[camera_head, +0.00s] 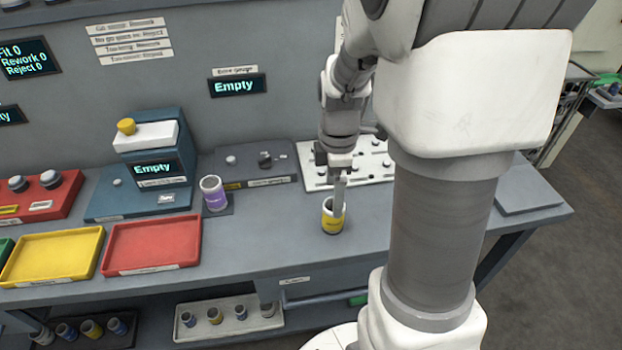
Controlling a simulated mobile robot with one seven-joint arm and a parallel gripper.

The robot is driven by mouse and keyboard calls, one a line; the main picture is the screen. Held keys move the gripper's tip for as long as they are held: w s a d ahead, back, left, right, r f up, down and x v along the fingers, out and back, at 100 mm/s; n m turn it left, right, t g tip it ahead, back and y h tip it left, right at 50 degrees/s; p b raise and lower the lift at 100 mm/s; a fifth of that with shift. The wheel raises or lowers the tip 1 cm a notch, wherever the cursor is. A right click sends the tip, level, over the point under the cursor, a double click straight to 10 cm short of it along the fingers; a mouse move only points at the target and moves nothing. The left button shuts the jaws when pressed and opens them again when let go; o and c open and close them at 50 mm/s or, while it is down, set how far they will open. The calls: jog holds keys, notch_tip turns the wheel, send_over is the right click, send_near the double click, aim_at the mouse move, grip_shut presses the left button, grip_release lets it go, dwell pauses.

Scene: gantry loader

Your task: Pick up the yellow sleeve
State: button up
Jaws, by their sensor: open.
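The yellow sleeve (332,221) stands upright on the grey bench top, right of centre. It is a short cylinder with a yellow band, a dark label and a pale open top. My gripper (339,192) points down right at the sleeve's top. One finger shows in front of or inside the sleeve's opening; I cannot tell which. The gripper is open, and its other finger is hard to make out. My arm hides part of the bench behind it.
A purple sleeve (213,194) stands on a dark pad to the left. Yellow tray (52,257) and red tray (152,246) lie at front left. A white pegged plate (313,165) lies behind my gripper. The bench around the yellow sleeve is clear.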

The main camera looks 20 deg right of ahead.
jog(key=f, duration=0.4)
jog(key=f+b, duration=0.1)
jog(key=f, duration=0.4)
jog(key=shift+w+d+f, duration=0.1)
jog(key=shift+w+d, duration=0.05)
jog(key=shift+d, duration=0.05)
grip_shut()
